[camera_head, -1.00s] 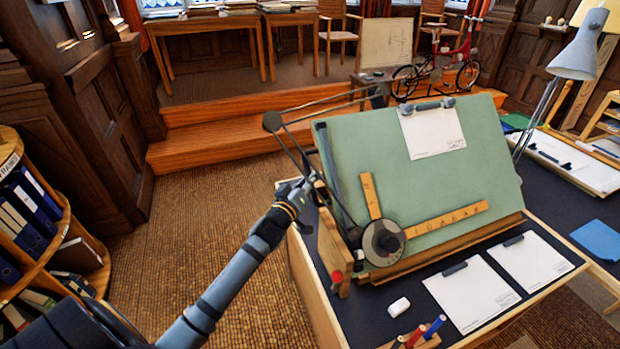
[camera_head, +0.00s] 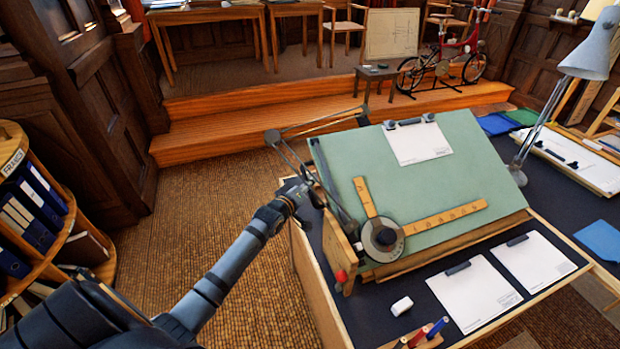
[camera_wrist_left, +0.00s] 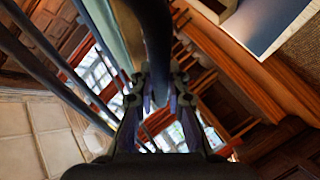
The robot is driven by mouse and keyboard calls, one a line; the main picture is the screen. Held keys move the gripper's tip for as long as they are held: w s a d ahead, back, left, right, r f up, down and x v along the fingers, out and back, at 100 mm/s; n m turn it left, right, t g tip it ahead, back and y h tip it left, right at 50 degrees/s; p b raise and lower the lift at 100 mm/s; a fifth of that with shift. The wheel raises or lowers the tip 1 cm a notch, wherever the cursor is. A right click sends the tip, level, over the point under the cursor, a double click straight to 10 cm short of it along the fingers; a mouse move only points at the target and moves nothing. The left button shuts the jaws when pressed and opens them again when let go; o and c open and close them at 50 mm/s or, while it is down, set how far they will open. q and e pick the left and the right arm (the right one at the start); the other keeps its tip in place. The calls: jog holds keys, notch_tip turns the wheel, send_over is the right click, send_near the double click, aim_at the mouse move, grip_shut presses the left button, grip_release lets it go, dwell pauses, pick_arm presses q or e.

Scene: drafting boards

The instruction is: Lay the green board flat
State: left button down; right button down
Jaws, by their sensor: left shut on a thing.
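The green board (camera_head: 340,150) is tilted on the drafting desk, its far edge raised and its near edge low. A clipped white sheet (camera_head: 418,144) lies near its top, and a wooden drafting rule with a round dark head (camera_head: 383,238) lies on its lower left. My left gripper (camera_head: 303,190) is at the board's left side. In the left wrist view my left gripper (camera_wrist_left: 155,90) is shut around what looks like a dark bar (camera_wrist_left: 151,40) beside the board's edge. The exact grip is partly hidden. My right gripper is not in view.
Two clipped sheets (camera_head: 473,293) lie on the dark desk top in front of the board, with a white eraser (camera_head: 401,306) and a wooden marker holder (camera_head: 420,340). A grey lamp (camera_head: 586,52) stands at the right. A bookshelf (camera_head: 35,220) stands at the left.

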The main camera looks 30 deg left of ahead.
pick_arm(q)
jog(key=a+f+g+b, duration=0.1)
jog(key=f, duration=0.2)
jog(key=w+f+n+b, duration=0.1)
jog(key=f+b, duration=0.1)
jog(key=f, duration=0.2)
jog(key=w+a+f+n+g+h+b, duration=0.1)
jog(key=f, duration=0.2)
jog(key=shift+w+a+f+g+b, duration=0.1)
jog(key=shift+a+f+g+b, duration=0.2)
jog(key=shift+f+b, duration=0.1)
jog(key=shift+f+n+g+h+b, duration=0.35)
jog(key=shift+f+b, duration=0.25)
jog(key=shift+f, duration=0.85)
jog(key=c, duration=1.6)
grip_release()
jog(key=shift+v, duration=6)
